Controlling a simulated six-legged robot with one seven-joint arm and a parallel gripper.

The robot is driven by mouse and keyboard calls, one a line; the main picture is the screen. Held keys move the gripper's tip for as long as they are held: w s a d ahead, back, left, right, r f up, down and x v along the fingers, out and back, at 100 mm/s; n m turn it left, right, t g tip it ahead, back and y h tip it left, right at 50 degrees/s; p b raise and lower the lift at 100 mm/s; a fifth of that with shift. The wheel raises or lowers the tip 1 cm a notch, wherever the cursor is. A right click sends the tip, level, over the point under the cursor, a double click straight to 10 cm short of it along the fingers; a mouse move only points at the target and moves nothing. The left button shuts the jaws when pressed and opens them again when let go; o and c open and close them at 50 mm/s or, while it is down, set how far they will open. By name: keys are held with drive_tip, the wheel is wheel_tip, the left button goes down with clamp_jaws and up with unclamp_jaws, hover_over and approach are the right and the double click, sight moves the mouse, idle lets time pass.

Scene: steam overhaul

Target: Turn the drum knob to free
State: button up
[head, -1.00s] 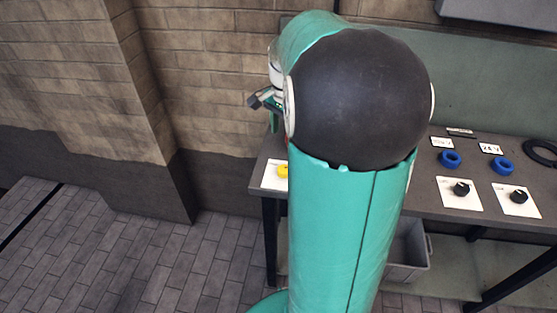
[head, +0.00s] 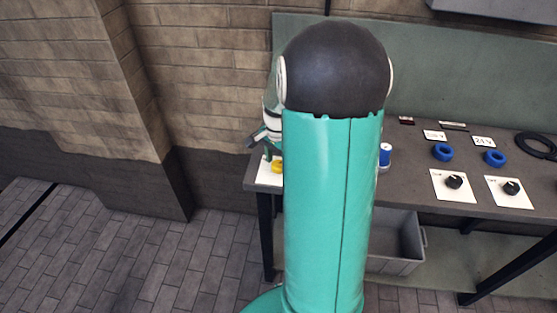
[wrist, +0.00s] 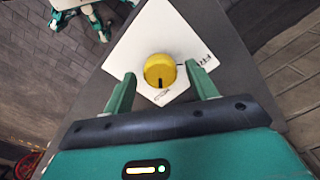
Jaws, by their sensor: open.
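A yellow knob (wrist: 160,70) stands on a white label plate (wrist: 135,50) near a corner of the bench in the wrist view. Its dark pointer mark points down in the picture, toward one printed word; another word is printed to the right. The lettering is too small to read surely. My gripper (wrist: 160,82) is open, one green finger on each side of the knob, with gaps visible. I cannot tell how high the fingertips are above the plate. In the head view the yellow knob (head: 277,166) shows at the bench's left end, partly hidden by my arm.
A blue can-like object (head: 385,155) stands beside my arm. A grey bin (head: 398,245) is below. A brick pillar (head: 140,110) rises left.

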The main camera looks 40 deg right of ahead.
drive_tip(key=shift+c, duration=0.3)
drive_tip(key=c, duration=0.9)
drive_tip(key=n, duration=0.4)
drive_tip(key=shift+w, duration=0.1)
drive_tip(key=n, duration=0.9)
drive_tip(key=shift+n, duration=0.3)
drive_tip(key=shift+r+n, duration=0.1)
drive_tip(key=shift+n, duration=2.1)
